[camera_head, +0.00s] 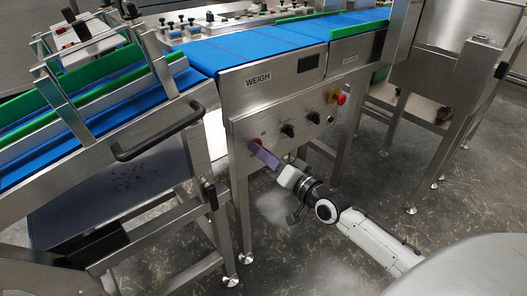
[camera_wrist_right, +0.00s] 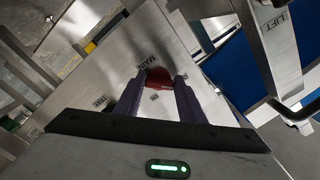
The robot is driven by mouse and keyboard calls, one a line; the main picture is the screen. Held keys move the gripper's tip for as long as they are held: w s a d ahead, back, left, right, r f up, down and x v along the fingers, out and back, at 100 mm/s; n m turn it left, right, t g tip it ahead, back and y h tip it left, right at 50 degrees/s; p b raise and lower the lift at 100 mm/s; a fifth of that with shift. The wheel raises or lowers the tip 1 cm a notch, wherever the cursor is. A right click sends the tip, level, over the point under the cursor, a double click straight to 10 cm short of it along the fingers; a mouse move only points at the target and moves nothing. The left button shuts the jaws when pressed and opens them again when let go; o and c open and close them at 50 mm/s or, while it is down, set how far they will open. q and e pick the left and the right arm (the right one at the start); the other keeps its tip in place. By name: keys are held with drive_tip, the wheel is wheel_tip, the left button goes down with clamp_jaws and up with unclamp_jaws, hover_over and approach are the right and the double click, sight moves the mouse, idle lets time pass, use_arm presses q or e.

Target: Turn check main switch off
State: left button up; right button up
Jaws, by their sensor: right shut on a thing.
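The main switch is a red knob (camera_wrist_right: 158,74) on the steel panel, beside a label reading MAIN in the wrist view. In the head view the red knob (camera_head: 255,142) shows at the left end of the row of controls, partly hidden by my gripper. My right gripper (camera_wrist_right: 160,82) has its two purple fingers on either side of the knob and is shut on it. It reaches the panel from the lower right in the head view (camera_head: 261,153). I cannot tell which way the knob points. My left gripper is not in view.
The panel (camera_head: 245,111) is labelled WEIGH. Black knobs (camera_head: 287,130) and a red emergency button on yellow (camera_head: 337,97) sit to the right. Blue conveyor belts (camera_head: 250,45) run above. A black handle bar (camera_head: 160,135) juts out at left. Bare floor lies in front.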

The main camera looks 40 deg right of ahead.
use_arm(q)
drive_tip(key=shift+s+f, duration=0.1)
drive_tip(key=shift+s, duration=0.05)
use_arm(e)
drive_tip(key=shift+f, duration=0.1)
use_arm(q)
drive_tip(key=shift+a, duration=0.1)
use_arm(e)
drive_tip(key=o, duration=1)
drive_tip(key=shift+o, duration=0.2)
use_arm(q)
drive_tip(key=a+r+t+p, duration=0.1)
drive_tip(key=p, duration=0.1)
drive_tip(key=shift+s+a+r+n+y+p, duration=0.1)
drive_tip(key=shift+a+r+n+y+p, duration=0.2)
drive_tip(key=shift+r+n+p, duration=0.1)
use_arm(e)
drive_tip(key=s, duration=1)
drive_tip(key=shift+s+d, duration=0.15)
drive_tip(key=shift+d, duration=0.25)
